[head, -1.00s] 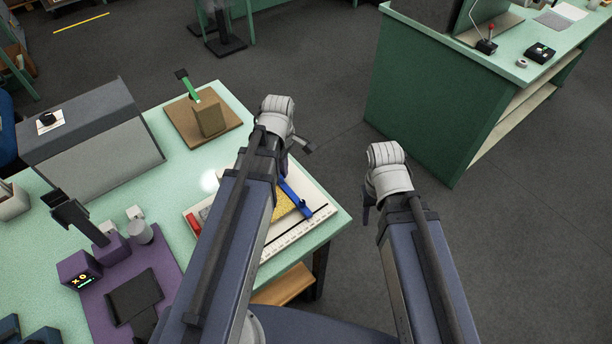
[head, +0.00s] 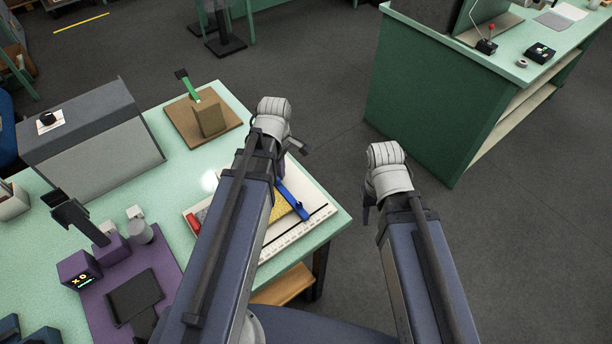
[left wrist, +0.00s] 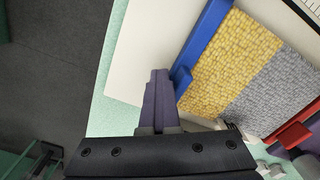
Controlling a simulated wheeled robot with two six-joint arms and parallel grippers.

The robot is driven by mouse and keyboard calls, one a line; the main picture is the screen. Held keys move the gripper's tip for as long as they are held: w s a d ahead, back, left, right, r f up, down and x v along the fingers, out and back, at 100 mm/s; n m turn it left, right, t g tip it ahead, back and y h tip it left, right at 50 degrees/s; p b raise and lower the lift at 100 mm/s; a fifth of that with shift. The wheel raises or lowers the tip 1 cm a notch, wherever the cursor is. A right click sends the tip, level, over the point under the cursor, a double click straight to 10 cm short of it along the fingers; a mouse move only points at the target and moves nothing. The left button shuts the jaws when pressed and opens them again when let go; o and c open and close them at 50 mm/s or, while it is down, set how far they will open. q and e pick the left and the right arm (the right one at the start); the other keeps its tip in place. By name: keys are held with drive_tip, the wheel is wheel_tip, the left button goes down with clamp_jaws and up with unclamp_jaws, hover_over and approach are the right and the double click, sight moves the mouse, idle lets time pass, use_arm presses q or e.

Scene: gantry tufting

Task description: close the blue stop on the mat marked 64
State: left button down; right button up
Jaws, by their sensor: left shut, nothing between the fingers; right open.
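The blue stop (head: 293,201) is a long blue bar on a white board (head: 296,237), over the edge of a yellow mat (head: 281,210). In the left wrist view the blue stop (left wrist: 206,42) runs along the yellow mat (left wrist: 222,68), with a grey mat (left wrist: 275,92) beyond it. My left gripper (left wrist: 158,78) is shut and empty, its fingertips right beside the stop's tab; I cannot tell whether they touch. In the head view my left gripper (head: 297,146) is partly hidden by its arm. My right gripper (head: 366,212) is open over the floor, away from the table. No number 64 is readable.
A red stop (head: 193,221) is at the board's left end. A brown board with a green-handled block (head: 209,118) stands behind. A grey sloped box (head: 95,130) and purple devices (head: 79,268) are at left. A green counter (head: 430,90) stands across the floor.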

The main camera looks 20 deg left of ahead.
use_arm(q)
drive_tip(key=shift+s+a, duration=0.1)
drive_tip(key=shift+s, duration=0.05)
drive_tip(key=shift+w, duration=0.2)
idle(0.5)
drive_tip(key=shift+w+d, duration=0.3)
drive_tip(key=shift+d, duration=0.1)
drive_tip(key=shift+r, duration=0.1)
wheel_tip(320, 180, up, 8)
drive_tip(key=p, duration=0.8)
idle(0.3)
